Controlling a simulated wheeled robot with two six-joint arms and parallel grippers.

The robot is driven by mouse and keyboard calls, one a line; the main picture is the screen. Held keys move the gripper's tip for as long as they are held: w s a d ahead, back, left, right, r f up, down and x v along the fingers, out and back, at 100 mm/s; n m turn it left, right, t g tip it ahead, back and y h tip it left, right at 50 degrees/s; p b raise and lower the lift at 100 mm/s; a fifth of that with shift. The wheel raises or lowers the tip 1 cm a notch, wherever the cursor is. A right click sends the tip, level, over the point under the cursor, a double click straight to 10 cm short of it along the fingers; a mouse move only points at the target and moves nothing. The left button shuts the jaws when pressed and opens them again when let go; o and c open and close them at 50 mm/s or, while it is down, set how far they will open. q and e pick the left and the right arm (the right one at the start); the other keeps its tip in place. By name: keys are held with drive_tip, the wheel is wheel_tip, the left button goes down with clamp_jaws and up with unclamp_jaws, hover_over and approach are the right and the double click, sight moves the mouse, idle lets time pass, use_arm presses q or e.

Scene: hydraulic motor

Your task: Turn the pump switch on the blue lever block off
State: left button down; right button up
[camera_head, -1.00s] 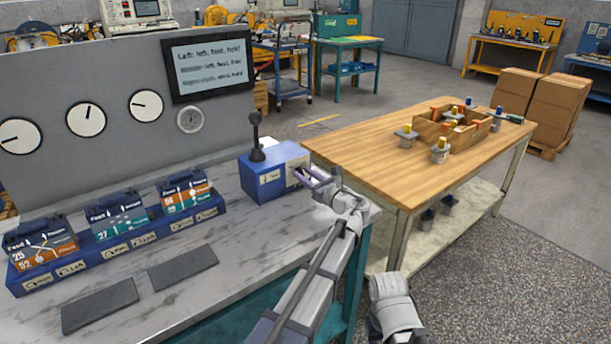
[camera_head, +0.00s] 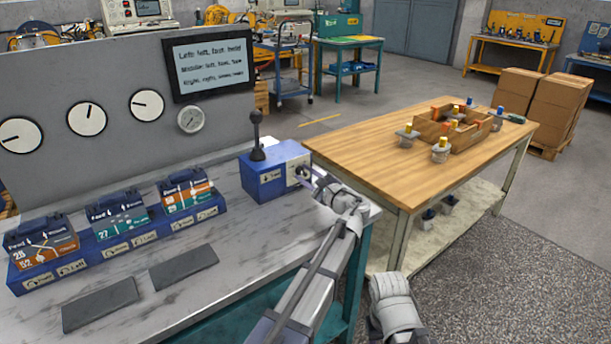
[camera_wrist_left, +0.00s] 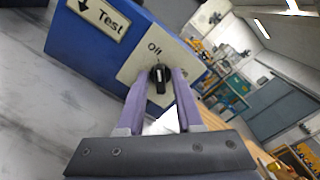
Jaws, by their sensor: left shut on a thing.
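The blue lever block (camera_head: 277,172) stands at the right end of the grey bench, with a black upright lever (camera_head: 256,138) on top. In the left wrist view the block's side (camera_wrist_left: 85,45) carries a light plate marked "Off" (camera_wrist_left: 154,47) and a black pump switch knob (camera_wrist_left: 160,80) with a white mark. The white mark runs roughly toward the "Off" word. My left gripper (camera_head: 308,176) is at this right side, its purple fingers (camera_wrist_left: 160,78) shut around the knob. The fingers hide part of the knob and plate.
A blue rack with several labelled blocks (camera_head: 120,219) lies left on the bench (camera_head: 235,262). A screen (camera_head: 212,64) and several dials line the panel behind. A wooden table (camera_head: 370,160) with a parts box (camera_head: 436,142) stands right, across a narrow gap.

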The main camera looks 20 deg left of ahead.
idle(0.3)
use_arm(q)
drive_tip(key=c, duration=0.9)
unclamp_jaws()
drive_tip(key=shift+o, duration=0.2)
drive_tip(key=shift+v, duration=3.9)
